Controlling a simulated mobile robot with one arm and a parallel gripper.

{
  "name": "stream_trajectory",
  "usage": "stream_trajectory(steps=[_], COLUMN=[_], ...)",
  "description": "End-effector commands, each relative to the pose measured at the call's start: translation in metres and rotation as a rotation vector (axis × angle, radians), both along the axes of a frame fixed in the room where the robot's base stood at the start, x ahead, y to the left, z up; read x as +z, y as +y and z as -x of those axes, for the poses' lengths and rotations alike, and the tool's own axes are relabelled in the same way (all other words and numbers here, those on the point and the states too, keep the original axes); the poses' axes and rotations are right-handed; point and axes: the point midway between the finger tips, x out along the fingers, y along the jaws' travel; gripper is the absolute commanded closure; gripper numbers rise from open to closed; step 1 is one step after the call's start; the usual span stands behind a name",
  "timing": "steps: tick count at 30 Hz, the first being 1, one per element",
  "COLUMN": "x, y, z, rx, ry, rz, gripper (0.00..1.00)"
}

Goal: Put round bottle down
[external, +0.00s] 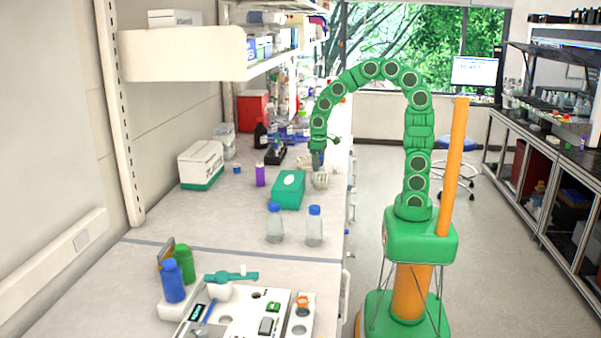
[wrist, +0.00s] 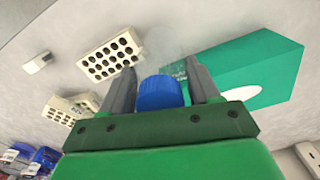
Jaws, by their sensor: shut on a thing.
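My gripper (wrist: 161,88) is shut on the round bottle. Its blue cap (wrist: 160,93) sits between the two grey fingers in the wrist view, and its clear body shows only faintly beyond the cap. In the external view my gripper (external: 318,157) points down over the bench (external: 225,212), behind the green box (external: 288,190). The held bottle is too small there to make out clearly. Whether its base touches the bench cannot be told.
White racks with holes (wrist: 110,55) lie beside the bottle in the wrist view, with the green box (wrist: 255,70) close on the other side. Two blue-capped bottles (external: 274,226) (external: 314,228) stand nearer on the bench. A purple bottle (external: 260,175) stands left of the green box.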

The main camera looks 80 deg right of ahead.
Motion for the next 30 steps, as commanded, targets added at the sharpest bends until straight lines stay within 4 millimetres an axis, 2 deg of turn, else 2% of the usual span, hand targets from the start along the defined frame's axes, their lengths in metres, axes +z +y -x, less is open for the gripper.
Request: stream_trajectory(steps=[7,20,21,26,30], x=[-0.031,-0.035,-0.035,-0.035,-0.035], y=[0.0,0.0,0.0,0.0,0.0], z=[0.0,-0.001,-0.001,-0.001,-0.001], rx=[-0.001,-0.001,0.0,0.0,0.0], ry=[0.006,0.001,0.001,0.001,0.001], rz=[-0.001,0.0,0.0,0.0,0.0], gripper=[0.84,0.84,0.36,0.14,0.14])
